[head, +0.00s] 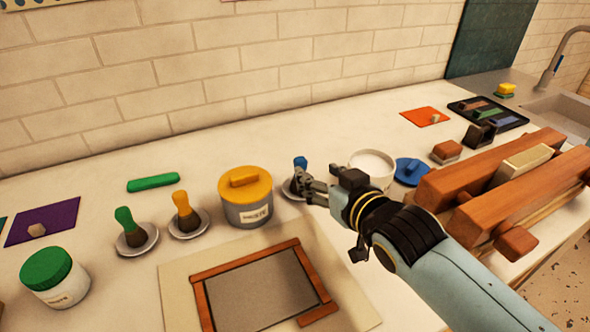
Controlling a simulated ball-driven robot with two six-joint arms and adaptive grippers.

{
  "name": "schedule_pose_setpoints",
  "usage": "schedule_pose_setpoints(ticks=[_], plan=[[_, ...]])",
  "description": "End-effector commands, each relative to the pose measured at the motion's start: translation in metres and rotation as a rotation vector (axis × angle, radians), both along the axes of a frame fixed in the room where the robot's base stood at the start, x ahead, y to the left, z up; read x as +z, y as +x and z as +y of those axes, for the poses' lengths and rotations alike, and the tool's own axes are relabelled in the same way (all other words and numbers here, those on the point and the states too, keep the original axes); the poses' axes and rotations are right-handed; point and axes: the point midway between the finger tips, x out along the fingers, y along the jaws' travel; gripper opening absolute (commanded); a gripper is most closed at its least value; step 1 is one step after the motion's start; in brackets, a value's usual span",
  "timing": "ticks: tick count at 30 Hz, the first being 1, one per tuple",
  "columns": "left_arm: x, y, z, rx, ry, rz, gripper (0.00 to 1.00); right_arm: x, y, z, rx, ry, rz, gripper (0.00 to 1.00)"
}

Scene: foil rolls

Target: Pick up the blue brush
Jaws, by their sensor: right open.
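The blue brush (300,162) stands in a small pale saucer (288,192) right of the grey pot with the yellow lid. Only its blue handle top shows clearly; my gripper hides most of its lower part. My right gripper (303,183) is open, with its fingers at the brush just below the blue top. I cannot tell whether the fingers touch it. My left gripper is not in view.
The yellow-lidded pot (246,202) is close on the left, and a white open jar (373,167) stands behind my gripper. Green (129,228) and orange (184,212) brushes stand in saucers further left. A wooden frame (262,285) lies in front. A wooden press (500,185) is at right.

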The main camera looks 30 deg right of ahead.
Motion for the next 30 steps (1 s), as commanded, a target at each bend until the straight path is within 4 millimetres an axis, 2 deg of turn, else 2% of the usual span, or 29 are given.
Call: schedule_pose_setpoints(ticks=[3,8,11,18,27,30], plan=[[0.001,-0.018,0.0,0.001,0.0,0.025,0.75,-0.005,0.021,-0.001,0.0,-0.001,-0.002,0.54],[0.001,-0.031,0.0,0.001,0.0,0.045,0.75,-0.01,0.034,-0.002,0.0,-0.001,0.0,0.54],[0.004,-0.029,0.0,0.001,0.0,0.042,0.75,-0.012,0.044,-0.002,0.0,-0.001,0.001,0.54],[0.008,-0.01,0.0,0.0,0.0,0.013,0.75,-0.024,0.078,-0.001,0.0,-0.001,0.0,0.54],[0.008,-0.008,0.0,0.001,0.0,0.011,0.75,-0.026,0.083,-0.002,0.0,-0.001,0.001,0.54],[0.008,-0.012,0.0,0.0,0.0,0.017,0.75,-0.026,0.083,-0.002,0.0,-0.001,0.001,0.41]])
